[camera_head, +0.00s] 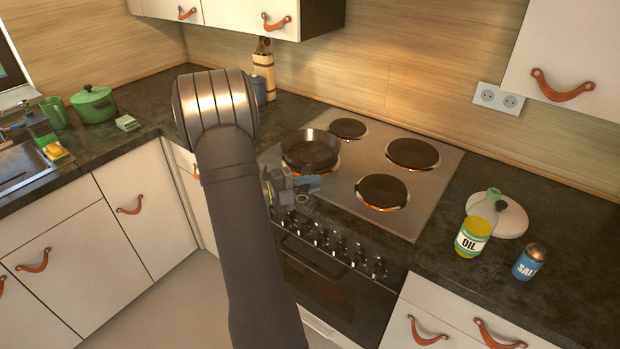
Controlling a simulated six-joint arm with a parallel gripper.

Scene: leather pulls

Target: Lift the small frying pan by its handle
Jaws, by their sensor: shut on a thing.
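The small frying pan (311,150) is dark and round. It is at the front-left burner of the stove (437,203), and a strip of glowing burner shows beside its rim. I cannot tell whether its base touches the burner. My gripper (300,184) is at the pan's near side, over the front edge of the stove. It is shut on the pan's handle, which is mostly hidden by the gripper. My arm covers the counter and cabinet front to the left of the stove.
Other burners (411,153) are bare. An oil bottle (473,237), a salt shaker (529,262) and a pale lid (508,216) stand on the right counter. A green pot (94,105) stands far left. A utensil holder (263,72) is behind my arm.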

